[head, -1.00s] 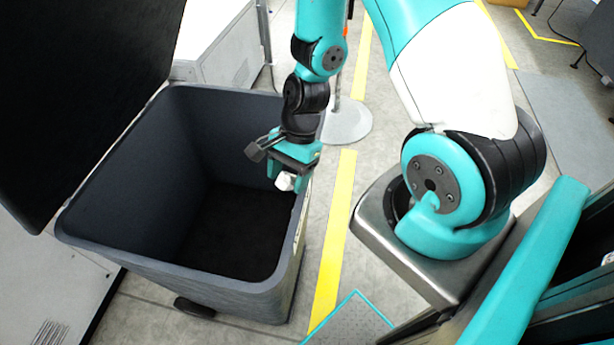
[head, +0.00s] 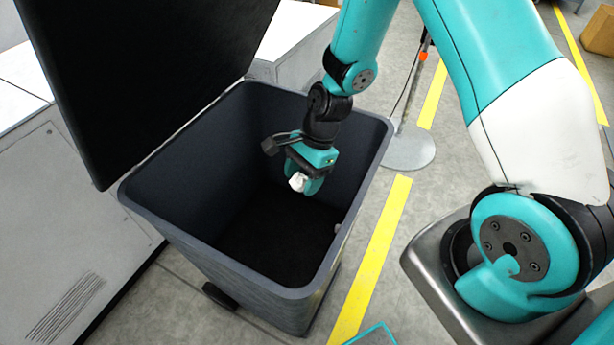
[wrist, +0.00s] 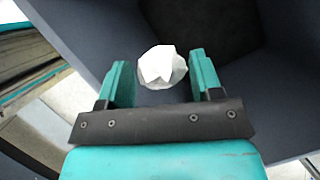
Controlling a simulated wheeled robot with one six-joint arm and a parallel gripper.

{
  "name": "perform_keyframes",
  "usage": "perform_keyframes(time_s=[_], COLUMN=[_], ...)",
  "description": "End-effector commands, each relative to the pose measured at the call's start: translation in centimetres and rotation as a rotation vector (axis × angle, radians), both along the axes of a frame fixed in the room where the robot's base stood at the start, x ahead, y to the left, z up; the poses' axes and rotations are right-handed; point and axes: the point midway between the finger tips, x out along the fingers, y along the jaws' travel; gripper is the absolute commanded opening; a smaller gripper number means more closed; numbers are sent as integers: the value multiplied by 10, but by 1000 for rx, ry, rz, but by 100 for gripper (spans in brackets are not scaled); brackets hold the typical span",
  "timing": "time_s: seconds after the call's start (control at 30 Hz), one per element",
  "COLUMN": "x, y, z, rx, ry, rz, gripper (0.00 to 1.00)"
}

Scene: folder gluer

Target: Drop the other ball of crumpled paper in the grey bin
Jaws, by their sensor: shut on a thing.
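A crumpled white paper ball (head: 297,182) is held at the tips of my gripper (head: 304,180), which is shut on it. In the wrist view the ball (wrist: 162,67) sits between the two teal fingers of my gripper (wrist: 163,75). The grey bin (head: 268,289) stands open in the head view. My gripper and the ball are over its opening, inside the rim outline, toward the right and far part. The bin's dark floor shows below.
The bin's black lid (head: 150,75) is raised at the back left. A pale machine cabinet (head: 70,225) stands left of the bin. A round-based post (head: 408,148) stands beyond its right corner. Yellow floor tape (head: 375,255) runs along the right side.

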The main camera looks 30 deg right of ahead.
Motion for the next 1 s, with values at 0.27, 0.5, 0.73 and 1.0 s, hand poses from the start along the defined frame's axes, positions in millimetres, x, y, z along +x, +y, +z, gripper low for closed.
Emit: perform_keyframes(time_s=[0.27,0.5,0.73,1.0], x=[0,0,4,10], y=[0,0,-10,-37], z=[0,1,24,87], rx=[0,0,0,-1], ry=[0,0,-6,-8], rz=[0,0,-2,-4], gripper=[89,89,89,89])
